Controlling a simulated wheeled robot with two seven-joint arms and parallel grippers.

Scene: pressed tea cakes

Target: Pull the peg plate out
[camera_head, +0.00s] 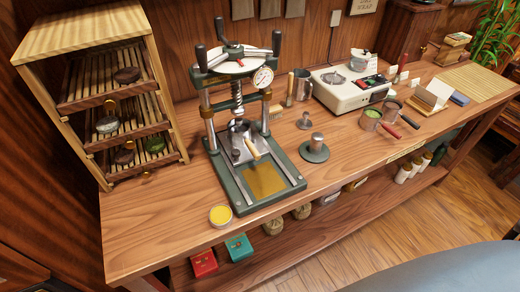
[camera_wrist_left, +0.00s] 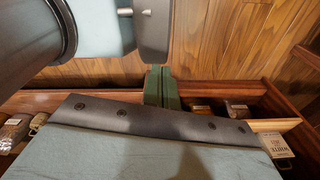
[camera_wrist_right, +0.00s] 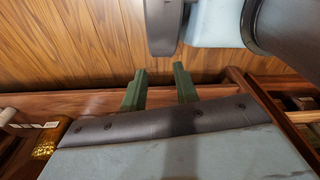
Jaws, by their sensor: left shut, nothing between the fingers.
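The green screw press (camera_head: 236,110) stands on the wooden bench in the head view. A metal plate with a light wooden handle (camera_head: 254,149) sits between its posts under the screw, the handle pointing to the front right. It may be the peg plate; pegs are too small to make out. A brass-coloured panel (camera_head: 265,181) lies in the front of the press's base. Neither gripper shows in the head view. My left gripper (camera_wrist_left: 161,88) has its green fingers together, empty. My right gripper (camera_wrist_right: 160,88) has its fingers apart, with nothing between them. Neither wrist view shows the press.
A slatted wooden rack (camera_head: 158,90) stands left of the press. A yellow-topped tin (camera_head: 220,216) is at its front left corner. Bare bench lies in front of the press.

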